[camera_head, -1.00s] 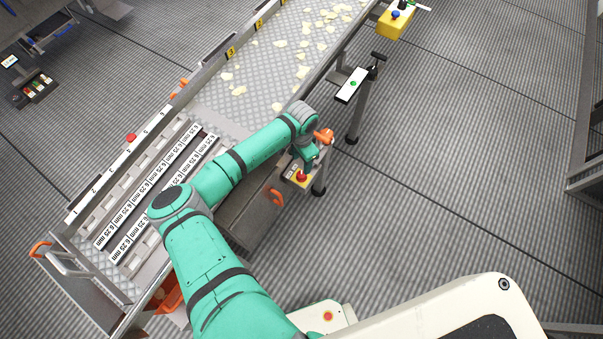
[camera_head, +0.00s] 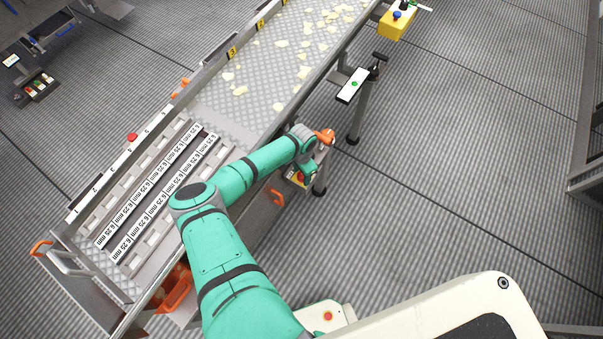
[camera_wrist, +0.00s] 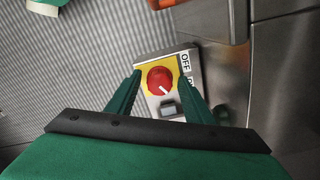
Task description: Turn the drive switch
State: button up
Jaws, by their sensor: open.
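The drive switch is a red round knob (camera_wrist: 160,80) on a yellow plate (camera_wrist: 144,72), with a white pointer mark toward the lower right in the wrist view. An "OFF" label (camera_wrist: 185,62) is beside it; a second label is partly hidden by a finger. My gripper (camera_wrist: 162,76) is open, its two green fingers on either side of the knob. Whether they touch it I cannot tell. In the head view the switch (camera_head: 300,178) is small and partly covered by my gripper (camera_head: 309,174).
The conveyor (camera_head: 240,105) with scattered pale chips runs beside my arm. An orange handle (camera_head: 277,197) is on its side, left of the switch. A post with a green-button panel (camera_head: 353,85) stands beyond. Open floor lies to the right.

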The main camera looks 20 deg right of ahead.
jog(key=shift+d, duration=0.15)
jog(key=c, duration=1)
jog(key=shift+c, duration=0.2)
jog(key=n, duration=0.3)
jog(key=shift+s, duration=0.15)
jog(key=n, duration=0.4)
jog(key=shift+s+f+n, duration=0.1)
jog(key=shift+n, duration=2.3)
jog(key=shift+w, duration=0.2)
